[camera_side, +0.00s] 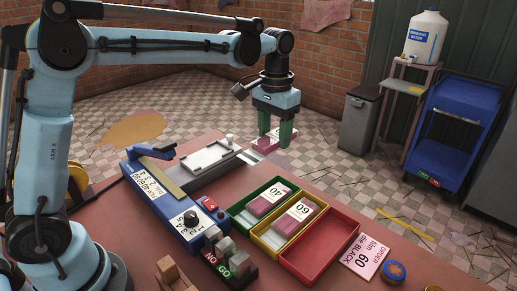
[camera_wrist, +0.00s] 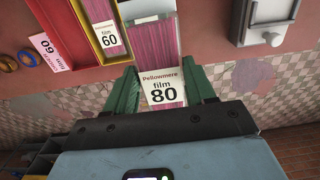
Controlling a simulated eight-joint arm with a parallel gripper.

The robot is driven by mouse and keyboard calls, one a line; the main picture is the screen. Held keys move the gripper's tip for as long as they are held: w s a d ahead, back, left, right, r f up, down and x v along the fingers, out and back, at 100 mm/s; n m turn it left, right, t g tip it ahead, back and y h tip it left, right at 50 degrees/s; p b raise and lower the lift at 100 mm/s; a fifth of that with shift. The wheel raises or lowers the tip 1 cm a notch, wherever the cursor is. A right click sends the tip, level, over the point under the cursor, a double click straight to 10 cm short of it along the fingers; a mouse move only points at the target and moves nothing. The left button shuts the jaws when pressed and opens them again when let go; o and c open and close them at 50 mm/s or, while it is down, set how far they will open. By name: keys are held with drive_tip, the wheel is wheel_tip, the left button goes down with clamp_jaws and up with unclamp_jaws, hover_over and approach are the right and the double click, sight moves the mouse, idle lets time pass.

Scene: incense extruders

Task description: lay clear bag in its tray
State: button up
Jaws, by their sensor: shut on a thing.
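A clear bag (camera_side: 264,143) of pink sticks is held in my gripper (camera_side: 276,143), raised off the table beyond its far edge. In the wrist view the bag (camera_wrist: 163,92) has a white label reading "Pellowmere film 80", and my gripper's green fingers (camera_wrist: 163,88) are shut on its sides. Three trays stand in a row on the table: a green tray (camera_side: 236,211) with a bag labelled 40, a yellow tray (camera_side: 262,240) with a bag labelled 60, and a red tray (camera_side: 335,225) that looks empty. The held bag is above and beyond them, touching none.
A blue device (camera_side: 165,203) with a dial stands left of the trays. A grey slide platform (camera_side: 208,160) lies behind it. NO/GO blocks (camera_side: 228,262) are in front of the trays.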

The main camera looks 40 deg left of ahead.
drive_tip(key=s+d+f, duration=0.2)
drive_tip(key=d+f, duration=0.2)
drive_tip(key=d, duration=0.5)
drive_tip(key=s+d+f, duration=0.2)
drive_tip(key=d+f, duration=0.2)
drive_tip(key=d, duration=0.6)
drive_tip(key=shift+w+f, duration=0.2)
drive_tip(key=shift+f, duration=3.05)
drive_tip(key=o, duration=1.1)
drive_tip(key=shift+a+r, duration=0.1)
drive_tip(key=shift+o, duration=0.2)
wheel_tip(320, 180, up, 8)
